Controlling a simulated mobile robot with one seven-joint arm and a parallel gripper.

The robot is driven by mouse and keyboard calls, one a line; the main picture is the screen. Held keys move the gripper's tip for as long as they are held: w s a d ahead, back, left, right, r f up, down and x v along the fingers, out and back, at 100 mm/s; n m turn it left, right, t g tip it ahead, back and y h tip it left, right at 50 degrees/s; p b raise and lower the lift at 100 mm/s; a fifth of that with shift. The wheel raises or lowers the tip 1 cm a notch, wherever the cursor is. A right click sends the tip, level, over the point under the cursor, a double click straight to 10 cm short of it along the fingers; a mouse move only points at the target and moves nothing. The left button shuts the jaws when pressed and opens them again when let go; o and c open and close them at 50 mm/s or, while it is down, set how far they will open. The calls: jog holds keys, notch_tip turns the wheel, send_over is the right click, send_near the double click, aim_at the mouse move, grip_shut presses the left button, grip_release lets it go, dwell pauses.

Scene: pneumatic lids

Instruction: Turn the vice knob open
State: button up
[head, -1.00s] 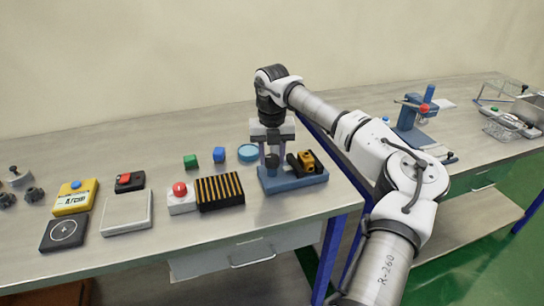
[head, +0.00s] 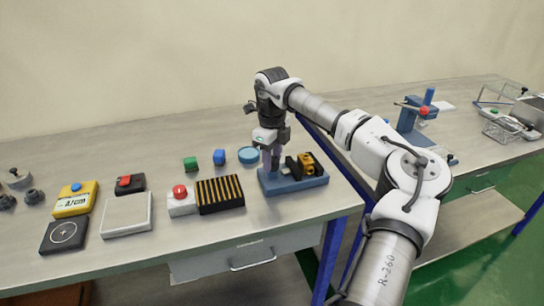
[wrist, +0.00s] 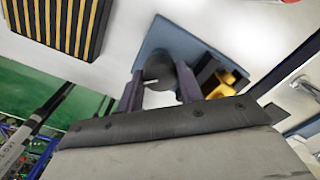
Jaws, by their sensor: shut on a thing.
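The vice (head: 295,184) has a blue base and stands near the right front corner of the bench, with dark jaws and a yellow-orange part (head: 308,164) at its right. My gripper (head: 271,163) points down over the vice's left end. In the wrist view, my gripper (wrist: 160,84) has its two purple-grey fingers on either side of the dark round knob (wrist: 156,72), shut on it. The blue base (wrist: 160,38) and the yellow part (wrist: 226,84) also show there. In the head view the fingers mostly hide the knob.
A black-and-yellow striped block (head: 220,194) and a white box with a red button (head: 181,200) stand left of the vice. The bench edge is close in front.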

jog(key=n, duration=0.4)
jog(key=shift+r+n, duration=0.1)
jog(key=shift+n, duration=0.2)
jog(key=shift+n+p, duration=0.45)
jog(key=shift+n, duration=2.15)
jog(key=o, duration=1)
notch_tip(320, 180, up, 14)
jog(key=shift+f+b, duration=0.15)
jog(key=shift+b, duration=1.05)
